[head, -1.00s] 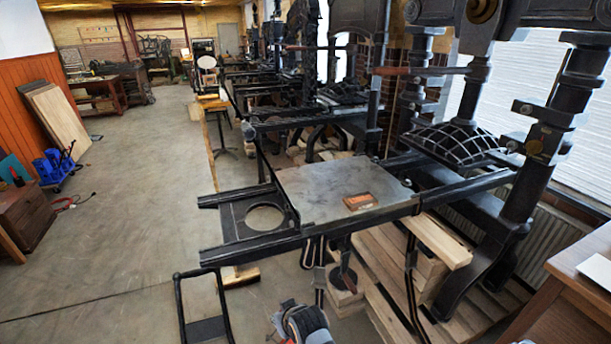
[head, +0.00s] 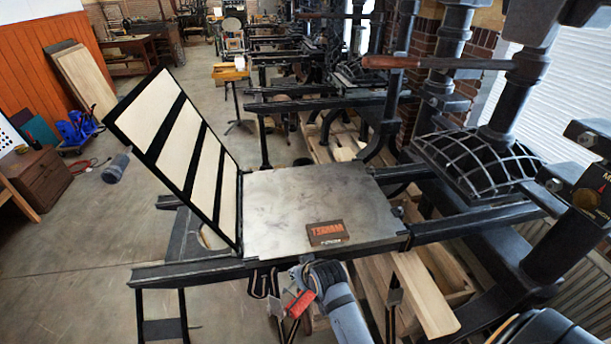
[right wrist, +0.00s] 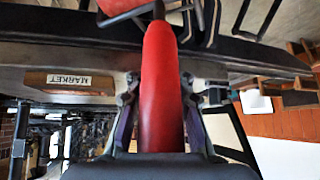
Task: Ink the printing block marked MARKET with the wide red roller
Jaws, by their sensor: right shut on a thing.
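The printing block marked MARKET (head: 327,233) lies flat on the grey metal press bed (head: 285,205), near its front edge. It also shows in the right wrist view (right wrist: 68,80), at the left. My right gripper (right wrist: 160,88) is shut on the red handle of the wide red roller (right wrist: 165,120). Part of the roller shows at the top edge of that view. In the head view the roller (head: 299,304) is below and in front of the bed's front rail, apart from the block. My left gripper is not in view.
A black frame with cream strips (head: 185,140) stands tilted up at the bed's left end. The press's ribbed dark platen (head: 480,160) and columns stand to the right. More presses line the back. Open floor lies at the left.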

